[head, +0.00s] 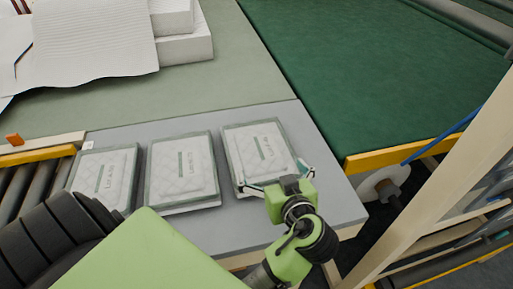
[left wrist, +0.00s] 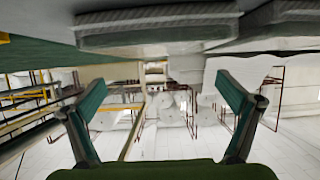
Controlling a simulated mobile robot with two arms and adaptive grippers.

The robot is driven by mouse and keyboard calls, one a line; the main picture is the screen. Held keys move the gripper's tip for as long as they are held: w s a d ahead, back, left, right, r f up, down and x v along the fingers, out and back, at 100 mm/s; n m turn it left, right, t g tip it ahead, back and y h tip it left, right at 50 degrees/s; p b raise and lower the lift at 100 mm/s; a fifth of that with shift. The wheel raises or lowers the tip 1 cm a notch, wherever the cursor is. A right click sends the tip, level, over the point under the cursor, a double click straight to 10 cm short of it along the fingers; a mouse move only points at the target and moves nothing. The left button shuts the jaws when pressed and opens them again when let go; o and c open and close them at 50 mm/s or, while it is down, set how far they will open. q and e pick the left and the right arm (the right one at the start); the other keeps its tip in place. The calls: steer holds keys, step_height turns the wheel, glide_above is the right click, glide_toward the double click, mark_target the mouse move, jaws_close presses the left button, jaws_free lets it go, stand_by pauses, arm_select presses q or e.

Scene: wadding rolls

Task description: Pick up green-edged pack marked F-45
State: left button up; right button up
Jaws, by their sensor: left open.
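Three white quilted packs with green edges lie flat in a row on a grey table: a left pack (head: 104,180), a middle pack (head: 181,168) and a right pack (head: 258,150). Their printed labels are too small to read, so I cannot tell which is F-45. My left gripper (head: 275,178) is open at the near edge of the right pack, its fingers spread along that edge. In the left wrist view the open fingers (left wrist: 160,88) hold nothing, and a pack edge (left wrist: 157,28) spans the top of the picture.
The grey table (head: 225,225) has bare room in front of the packs. White wadding sheets (head: 90,45) and stacked white slabs (head: 180,30) lie behind. A green conveyor (head: 400,75) runs at the right, near a wooden frame (head: 440,190). Rollers (head: 22,185) are at the left.

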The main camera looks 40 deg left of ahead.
arm_select(q)
steer(key=b, duration=0.2)
glide_toward(259, 148)
steer(key=shift+f+x, duration=0.2)
steer(key=shift+x, duration=0.75)
steer(key=b+x, duration=0.1)
steer(key=x, duration=0.4)
steer(key=shift+w+a, duration=0.15)
steer(key=shift+w+a+f, duration=0.1)
steer(key=shift+a, duration=0.1)
arm_select(e)
steer(key=f, duration=0.1)
steer(key=s+f, duration=0.1)
steer(key=d+f, duration=0.1)
steer(key=f, duration=0.1)
steer(key=shift+s+d, duration=0.1)
steer(key=shift+s, duration=0.15)
arm_select(q)
steer(key=shift+d, duration=0.1)
steer(key=shift+c, duration=1.4)
steer(key=c, duration=0.7)
arm_select(e)
steer(key=shift+d, duration=0.45)
